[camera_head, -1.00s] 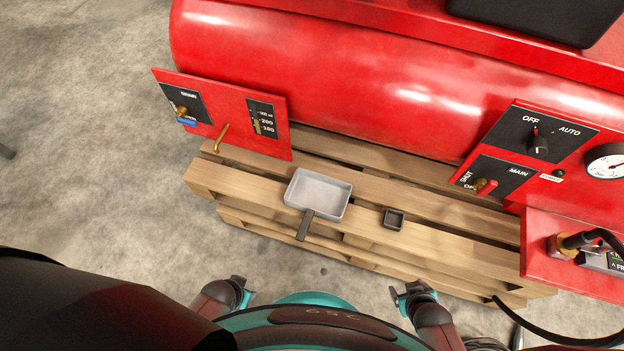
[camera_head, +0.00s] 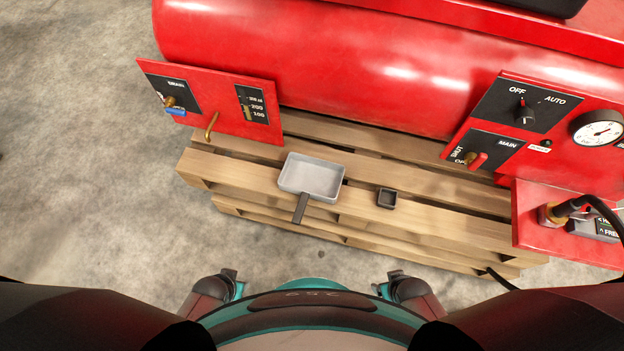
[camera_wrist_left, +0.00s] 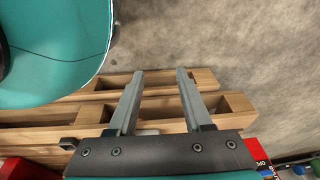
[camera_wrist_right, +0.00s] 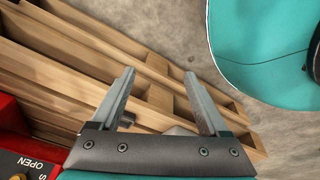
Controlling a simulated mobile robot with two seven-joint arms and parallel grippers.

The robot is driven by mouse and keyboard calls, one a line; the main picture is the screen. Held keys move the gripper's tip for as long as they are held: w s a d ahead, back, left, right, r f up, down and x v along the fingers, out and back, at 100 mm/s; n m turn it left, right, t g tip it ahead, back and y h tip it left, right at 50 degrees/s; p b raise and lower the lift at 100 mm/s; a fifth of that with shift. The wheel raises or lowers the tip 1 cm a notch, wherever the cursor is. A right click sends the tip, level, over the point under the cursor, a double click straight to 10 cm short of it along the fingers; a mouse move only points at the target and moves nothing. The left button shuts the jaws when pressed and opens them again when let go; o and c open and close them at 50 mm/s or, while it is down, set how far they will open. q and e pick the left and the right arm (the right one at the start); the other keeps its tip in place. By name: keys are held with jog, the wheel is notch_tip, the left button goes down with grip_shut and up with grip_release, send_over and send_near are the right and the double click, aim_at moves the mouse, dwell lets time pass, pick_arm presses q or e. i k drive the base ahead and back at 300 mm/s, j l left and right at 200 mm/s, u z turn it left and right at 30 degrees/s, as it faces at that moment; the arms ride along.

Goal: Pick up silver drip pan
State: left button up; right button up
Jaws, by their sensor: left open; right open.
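The silver drip pan (camera_head: 311,178) is a shallow rectangular tray with a dark handle (camera_head: 300,208) pointing toward me. It rests upright on the wooden pallet (camera_head: 240,178) in the head view. My left gripper (camera_head: 234,278) is open and empty, in front of the pallet and to the left of the pan. My right gripper (camera_head: 397,279) is open and empty, in front and to the right of the pan. In the left wrist view the open fingers (camera_wrist_left: 160,73) show over the pallet slats. In the right wrist view the fingers (camera_wrist_right: 160,73) are also apart.
A small dark square tray (camera_head: 387,198) sits on the pallet right of the pan. The red tank (camera_head: 320,55) lies behind, with a drain panel (camera_head: 208,105) at left and a switch panel (camera_head: 520,115) at right. A black hose (camera_head: 590,203) runs at right. Concrete floor is clear at left.

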aim_at(306, 177)
jog(key=i+j, duration=0.1)
jog(key=j, duration=0.2)
jog(key=i+j, duration=0.1)
jog(key=j, duration=0.15)
jog(key=i+j, duration=0.15)
jog(key=j, duration=0.15)
jog(key=z, duration=0.4)
jog(key=j+z, duration=0.15)
jog(key=z, duration=0.65)
jog(key=j+z, duration=0.15)
jog(key=z, duration=0.3)
